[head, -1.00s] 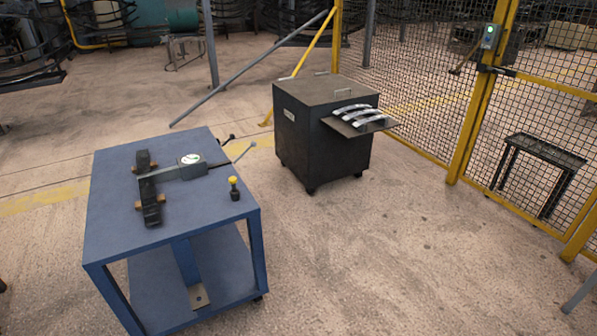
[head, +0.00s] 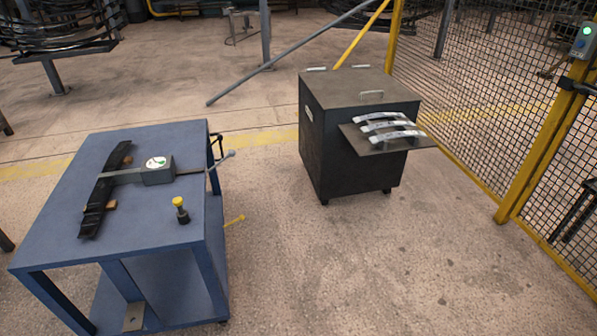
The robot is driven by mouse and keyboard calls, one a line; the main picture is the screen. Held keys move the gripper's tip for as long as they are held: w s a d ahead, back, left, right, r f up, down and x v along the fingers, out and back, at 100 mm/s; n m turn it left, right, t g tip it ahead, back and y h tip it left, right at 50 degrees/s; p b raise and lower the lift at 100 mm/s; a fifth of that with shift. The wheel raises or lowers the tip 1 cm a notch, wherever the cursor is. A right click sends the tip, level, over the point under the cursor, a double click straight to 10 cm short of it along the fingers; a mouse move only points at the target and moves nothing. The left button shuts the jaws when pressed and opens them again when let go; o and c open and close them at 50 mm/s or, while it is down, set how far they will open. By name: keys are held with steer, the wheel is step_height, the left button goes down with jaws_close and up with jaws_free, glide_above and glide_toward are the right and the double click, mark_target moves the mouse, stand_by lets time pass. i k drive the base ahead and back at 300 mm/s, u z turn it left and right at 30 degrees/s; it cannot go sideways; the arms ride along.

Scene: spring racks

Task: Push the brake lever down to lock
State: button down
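A blue wheeled cart (head: 60,225) stands at the left in the head view. A grey-tipped rod (head: 222,160) and a black handle stand at the cart's far right edge. My gripper is not in view.
A yellow-framed mesh fence (head: 490,110) is beyond. The floor in front is clear.

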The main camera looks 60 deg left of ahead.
mark_target(241, 218)
steer(key=i, duration=0.3)
steer(key=u, duration=2.8)
steer(key=k, duration=0.55)
steer(key=z, duration=0.45)
steer(key=i, duration=1.7)
steer(key=u, duration=0.55)
